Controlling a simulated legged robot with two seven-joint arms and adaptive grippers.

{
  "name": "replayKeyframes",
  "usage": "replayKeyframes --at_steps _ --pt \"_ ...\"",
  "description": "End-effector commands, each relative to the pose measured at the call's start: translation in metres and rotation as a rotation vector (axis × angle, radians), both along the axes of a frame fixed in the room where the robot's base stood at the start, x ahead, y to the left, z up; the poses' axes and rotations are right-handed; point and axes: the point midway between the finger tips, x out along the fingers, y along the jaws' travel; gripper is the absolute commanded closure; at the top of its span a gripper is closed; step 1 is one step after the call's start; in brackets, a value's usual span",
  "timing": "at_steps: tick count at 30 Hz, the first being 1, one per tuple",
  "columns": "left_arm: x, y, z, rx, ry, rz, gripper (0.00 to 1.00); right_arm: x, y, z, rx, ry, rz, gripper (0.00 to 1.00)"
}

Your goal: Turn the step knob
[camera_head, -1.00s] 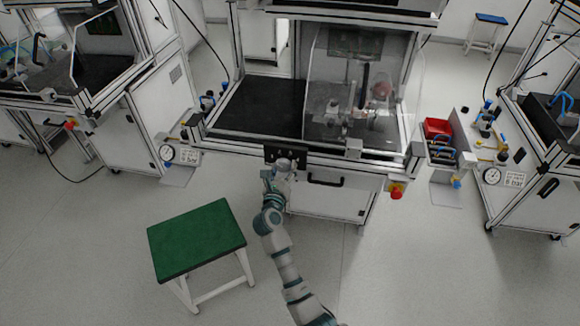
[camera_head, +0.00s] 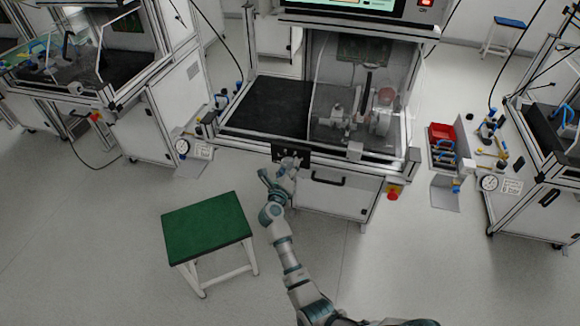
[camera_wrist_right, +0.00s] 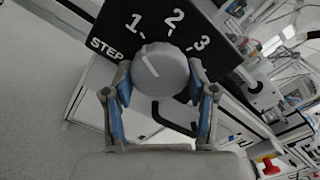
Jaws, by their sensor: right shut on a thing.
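The step knob (camera_wrist_right: 160,72) is a round grey knob on a black panel (camera_wrist_right: 103,64) marked STEP, 1, 2 and 3. Its white line points up and left, towards the mark at 1. My right gripper (camera_wrist_right: 161,78) is shut on the knob, with one blue-grey finger on each side of it. In the head view, my right gripper (camera_head: 287,168) is at the small black panel (camera_head: 277,152) on the front of the middle test station. The knob is mostly hidden there by the gripper. My left gripper is not in view.
A green-topped stool (camera_head: 207,228) stands left of my right arm. A black drawer handle (camera_head: 328,180) and a red button (camera_head: 393,194) are right of the panel. The station has a clear guard (camera_head: 340,95). Other stations stand at both sides, with open floor between.

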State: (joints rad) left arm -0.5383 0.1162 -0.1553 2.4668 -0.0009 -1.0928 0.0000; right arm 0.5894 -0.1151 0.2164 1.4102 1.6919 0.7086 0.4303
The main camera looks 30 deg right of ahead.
Motion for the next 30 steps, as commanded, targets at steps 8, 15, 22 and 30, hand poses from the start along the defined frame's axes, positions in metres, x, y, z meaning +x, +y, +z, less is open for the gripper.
replayKeyframes --at_steps 8,15,22,30 --pt "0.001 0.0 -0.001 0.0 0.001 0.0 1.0 0.001 0.002 -0.002 0.0 0.004 0.006 0.41" --pt "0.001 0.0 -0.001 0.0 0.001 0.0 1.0 0.0 0.001 -0.001 0.0 0.003 0.004 0.18" --pt "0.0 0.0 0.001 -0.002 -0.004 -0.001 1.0 -0.002 0.004 -0.001 0.001 0.001 0.003 0.18" --pt "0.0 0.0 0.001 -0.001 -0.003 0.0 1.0 -0.033 0.041 -0.002 0.005 0.0 0.005 0.18"
